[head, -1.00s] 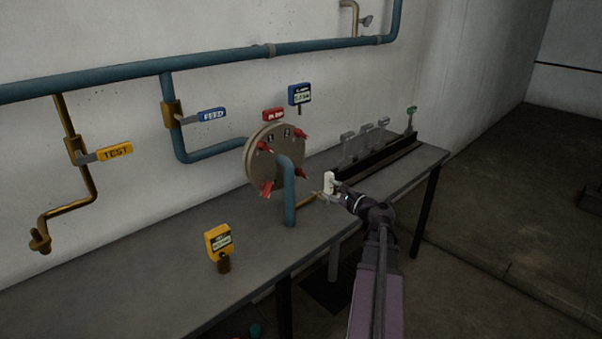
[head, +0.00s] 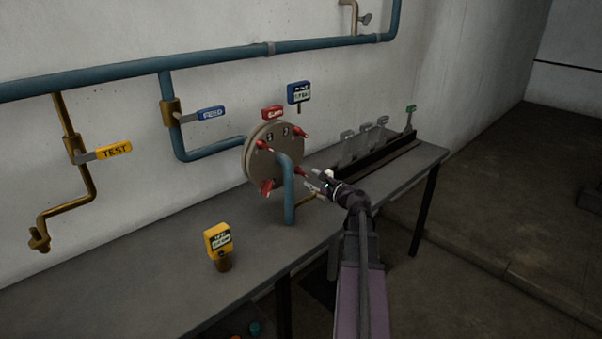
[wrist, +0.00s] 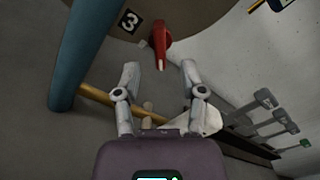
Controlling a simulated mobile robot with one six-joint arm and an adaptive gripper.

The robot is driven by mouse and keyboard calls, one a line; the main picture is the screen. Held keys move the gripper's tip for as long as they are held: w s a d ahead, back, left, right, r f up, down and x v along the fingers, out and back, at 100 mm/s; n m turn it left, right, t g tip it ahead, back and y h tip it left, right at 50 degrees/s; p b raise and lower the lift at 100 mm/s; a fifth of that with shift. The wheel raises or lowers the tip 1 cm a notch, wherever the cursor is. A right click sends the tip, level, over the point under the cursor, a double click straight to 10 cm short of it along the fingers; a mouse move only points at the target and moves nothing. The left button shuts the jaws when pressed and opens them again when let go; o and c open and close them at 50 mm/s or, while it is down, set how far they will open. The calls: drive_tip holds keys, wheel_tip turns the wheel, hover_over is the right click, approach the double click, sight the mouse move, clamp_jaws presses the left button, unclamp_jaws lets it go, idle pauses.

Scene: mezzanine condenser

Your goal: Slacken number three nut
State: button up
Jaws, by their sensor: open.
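The round grey flange cover (head: 262,160) stands above the bench, with several red nut handles around its rim. In the wrist view a black label reading 3 (wrist: 129,21) sits on the flange (wrist: 190,12), just left of a red nut handle (wrist: 160,40) that points down. In the head view this number three nut (head: 301,171) is at the flange's lower right. My gripper (head: 319,180) is just right of it, apart from it. In the wrist view my gripper (wrist: 160,75) is open and empty, with the red handle's tip ahead, between the lines of its fingers.
A blue vertical pipe (head: 289,195) rises close left of my gripper. A brass pipe (wrist: 100,97) runs low behind the fingers. A black rack (head: 385,155) with grey levers stands at right. A yellow tagged device (head: 218,242) stands on the bench (head: 150,270).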

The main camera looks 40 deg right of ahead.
sight(303, 173)
drive_tip(key=shift+w+a, duration=0.15)
drive_tip(key=shift+w, duration=1.4)
drive_tip(key=shift+w+a, duration=0.1)
drive_tip(key=shift+w, duration=1.4)
clamp_jaws()
